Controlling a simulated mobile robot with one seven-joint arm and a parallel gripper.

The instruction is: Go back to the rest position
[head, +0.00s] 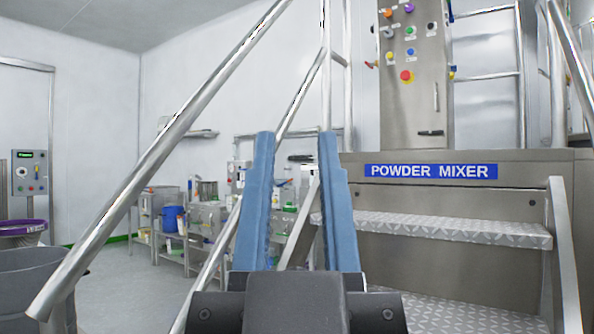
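My gripper (297,140) points forward in the lower middle of the head view. Its two blue fingers stand wide apart. Nothing is between them close up; only background benches show through the gap. The gripper is open and empty. It appears in front of the metal handrail and steps of the powder mixer (430,171), and no contact with them is visible.
Diamond-plate steps (430,228) rise at the right. A slanted steel handrail (165,155) crosses the left and middle. A grey bin (30,285) stands lower left. Benches with containers (190,220) line the back wall. Open grey floor (130,285) lies at left.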

